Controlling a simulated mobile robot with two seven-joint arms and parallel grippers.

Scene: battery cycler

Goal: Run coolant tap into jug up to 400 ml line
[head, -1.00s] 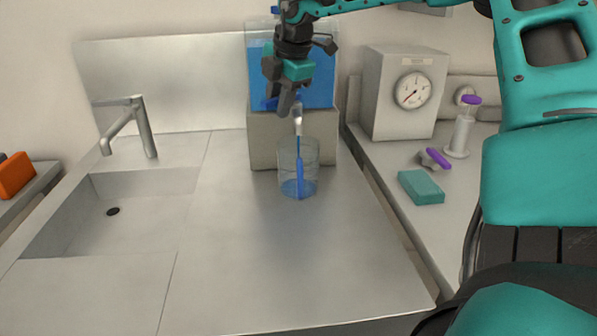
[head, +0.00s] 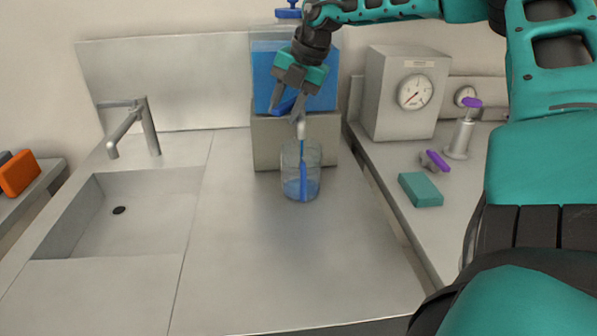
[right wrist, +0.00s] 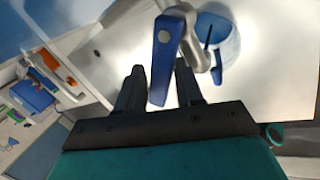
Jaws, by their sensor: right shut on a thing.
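The clear jug (head: 313,160) stands upright on the steel counter under the tap's pale spout (head: 301,130). A blue stream runs from the spout into the jug, and blue coolant covers its lower part. I cannot read the jug's line marks. My right gripper (head: 285,110) is shut on the tap's blue lever (right wrist: 162,62), which shows between the fingers in the right wrist view. The jug and its blue liquid (right wrist: 222,32) also show there, beyond the tap. The coolant tank (head: 322,92) is behind the tap, partly hidden by my gripper. My left gripper is out of view.
A sink (head: 85,235) with a faucet (head: 148,125) lies at the left. A gauge box (head: 385,115), a teal block (head: 420,190) and purple-handled fittings (head: 435,160) are on the right ledge. The counter in front of the jug is clear.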

